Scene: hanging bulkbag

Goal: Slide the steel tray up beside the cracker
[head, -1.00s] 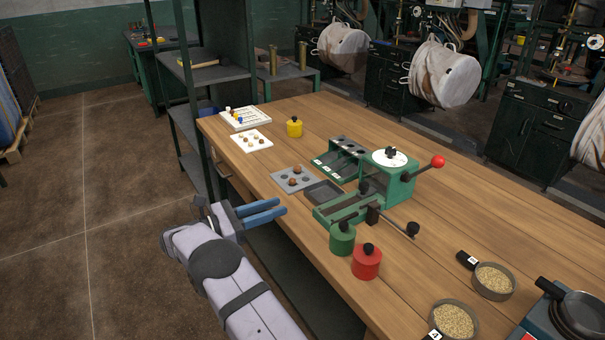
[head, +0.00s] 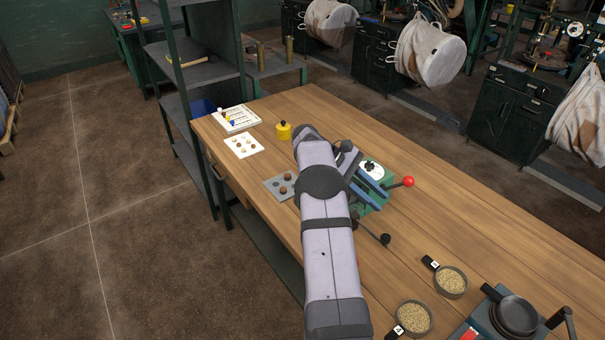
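The cracker (head: 372,170) is a green machine with a white round dial and a red-knobbed lever. My arm covers much of it. The grey plate with round pits and a few brown nuts (head: 275,187) lies left of my arm, its right part hidden. The dark shallow steel tray seen earlier between this plate and the cracker is now hidden behind my arm. My gripper (head: 376,197) is over the cracker, its two blue fingers apart and pointing down to the right. I see nothing between them, and cannot tell whether they touch the cracker.
A yellow weight (head: 284,131), a white nut card (head: 243,145) and a white pegged board (head: 236,118) are at the table's far left. Two grain pans (head: 451,281) (head: 414,317) and a black pan on a scale (head: 516,315) stand at the near right. The right middle of the table is clear.

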